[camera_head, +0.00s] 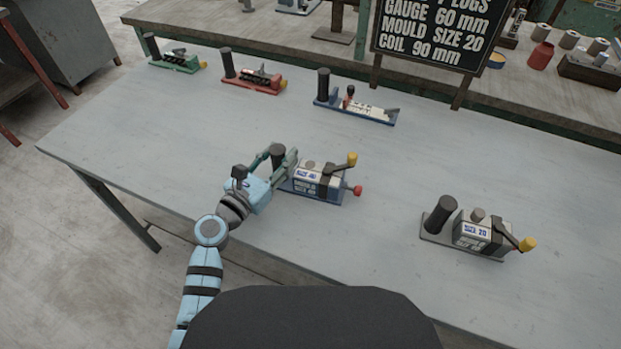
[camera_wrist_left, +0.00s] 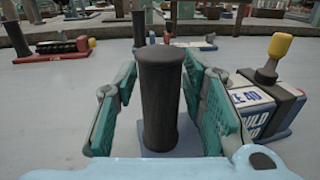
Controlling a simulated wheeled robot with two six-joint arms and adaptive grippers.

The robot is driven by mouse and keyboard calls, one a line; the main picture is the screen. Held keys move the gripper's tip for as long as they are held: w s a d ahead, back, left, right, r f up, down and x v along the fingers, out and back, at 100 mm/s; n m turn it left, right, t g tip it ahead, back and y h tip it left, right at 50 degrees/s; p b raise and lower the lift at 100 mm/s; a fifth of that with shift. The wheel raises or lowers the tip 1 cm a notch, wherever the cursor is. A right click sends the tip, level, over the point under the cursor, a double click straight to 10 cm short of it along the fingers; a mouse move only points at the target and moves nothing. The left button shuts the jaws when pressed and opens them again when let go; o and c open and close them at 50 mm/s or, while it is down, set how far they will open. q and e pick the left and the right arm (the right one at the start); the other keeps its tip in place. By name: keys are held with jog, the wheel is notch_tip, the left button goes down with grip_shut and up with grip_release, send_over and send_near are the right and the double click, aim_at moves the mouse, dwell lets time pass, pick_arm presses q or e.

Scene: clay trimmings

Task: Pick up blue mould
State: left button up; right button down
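The blue mould (camera_head: 329,184) sits on the near half of the table, a grey-white block on a blue base with a yellow-tipped lever and a red knob. The wrist view shows its side (camera_wrist_left: 255,105) with part of a label ending in "40". Its upright black post (camera_wrist_left: 160,95) stands at its left end. My left gripper (camera_head: 276,160) is at this post. Its two green-padded fingers (camera_wrist_left: 160,110) are open on either side of the post, with a gap at the left finger. My right gripper is not in view.
A grey-based mould (camera_head: 478,231) labelled "SIZE 20" stands to the right on the table (camera_head: 180,130). Green (camera_head: 175,63), red (camera_head: 253,80) and blue-based (camera_head: 355,109) fixtures stand along the back. A black sign (camera_head: 432,30) stands behind them. The table between is clear.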

aim_at(278, 148)
pick_arm(q)
grip_shut()
jog(key=shift+r, duration=0.15)
notch_tip(278, 148, up, 19)
jog(key=p, duration=1.2)
jog(key=shift+f+b, duration=5.75)
jog(key=shift+f, duration=1.95)
notch_tip(278, 148, down, 3)
jog(key=shift+r+b, duration=0.1)
jog(key=shift+b, duration=0.9)
jog(key=shift+f, duration=0.35)
jog(key=shift+r, duration=0.1)
